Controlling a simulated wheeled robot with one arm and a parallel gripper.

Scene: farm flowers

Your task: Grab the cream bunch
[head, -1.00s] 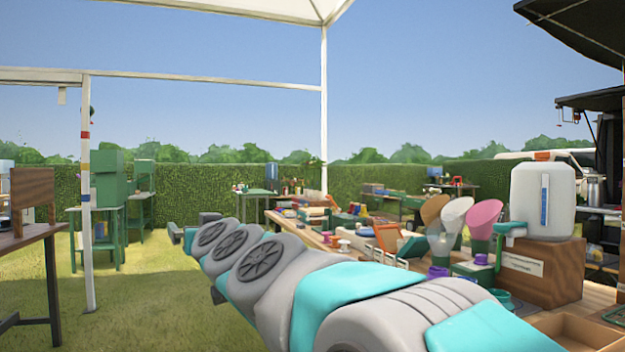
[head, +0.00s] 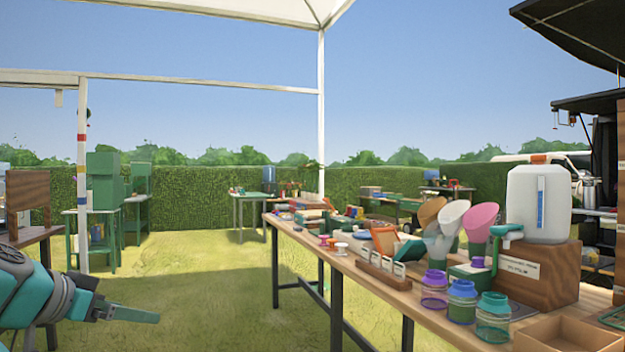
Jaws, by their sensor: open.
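The cream bunch (head: 453,214) looks like a pale wrapped cone. It stands tilted at the right of the head view, between a tan bunch (head: 431,212) and a pink bunch (head: 480,218). Its lower part is partly hidden by things in front. My gripper (head: 135,314) is at the lower left of the view, over the grass, pointing right. It is open and empty, far to the left of the bunches; its fingers overlap from this side.
The long wooden table (head: 388,303) runs along the right. Several coloured-rim jars (head: 492,322) stand near its front edge. A white water jug (head: 540,205) sits on a wooden box (head: 540,275). A white tent pole (head: 321,120) rises behind the table. Grass left of the table is clear.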

